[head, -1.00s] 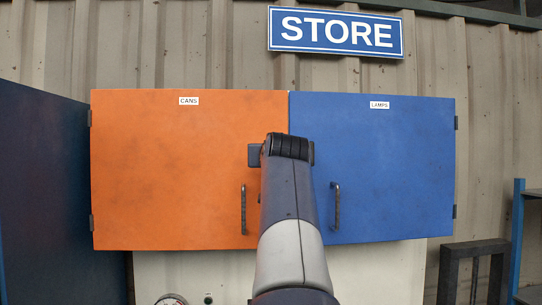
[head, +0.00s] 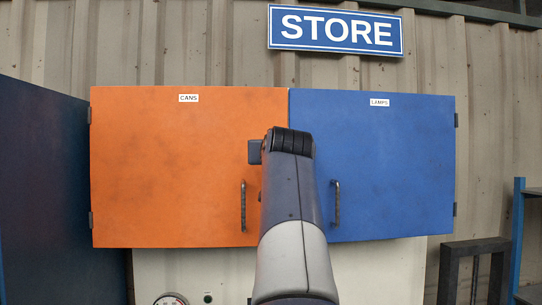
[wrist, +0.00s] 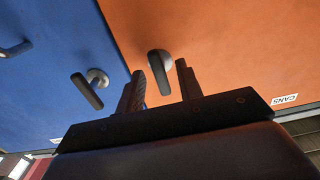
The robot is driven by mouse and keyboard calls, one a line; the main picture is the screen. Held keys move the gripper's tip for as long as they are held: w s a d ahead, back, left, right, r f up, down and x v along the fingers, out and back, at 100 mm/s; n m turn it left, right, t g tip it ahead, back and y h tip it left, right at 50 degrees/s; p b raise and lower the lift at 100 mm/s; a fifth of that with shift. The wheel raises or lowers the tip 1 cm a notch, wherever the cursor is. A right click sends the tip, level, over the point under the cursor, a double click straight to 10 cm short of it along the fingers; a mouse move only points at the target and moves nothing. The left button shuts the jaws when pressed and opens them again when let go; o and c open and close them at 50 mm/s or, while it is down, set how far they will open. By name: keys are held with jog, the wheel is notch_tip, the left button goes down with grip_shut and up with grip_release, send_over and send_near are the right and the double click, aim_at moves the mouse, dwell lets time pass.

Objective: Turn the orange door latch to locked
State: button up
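The orange door (head: 170,170) is closed, with the label CANS near its top. Its grey latch (wrist: 159,68) shows in the wrist view as a short lever on a round base, pointing down the picture. My arm hides this latch in the head view. My gripper (wrist: 160,70) is open. Its two dark fingers stand apart, with the latch lever showing between their tips. I cannot tell whether either finger touches it.
A blue door (head: 400,170) labelled LAMPS adjoins on the right, closed. Its own latch (wrist: 90,88) lies close beside my gripper. Bar handles stand on the orange door (head: 243,206) and the blue door (head: 336,204). A dark panel (head: 50,200) stands at left.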

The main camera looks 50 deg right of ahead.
jog(key=b+v, duration=0.2)
jog(key=v, duration=0.7)
jog(key=shift+b, duration=0.3)
jog(key=shift+d, duration=0.1)
jog(key=p+x, duration=0.4)
jog(key=x, duration=0.7)
jog(key=shift+r, duration=0.1)
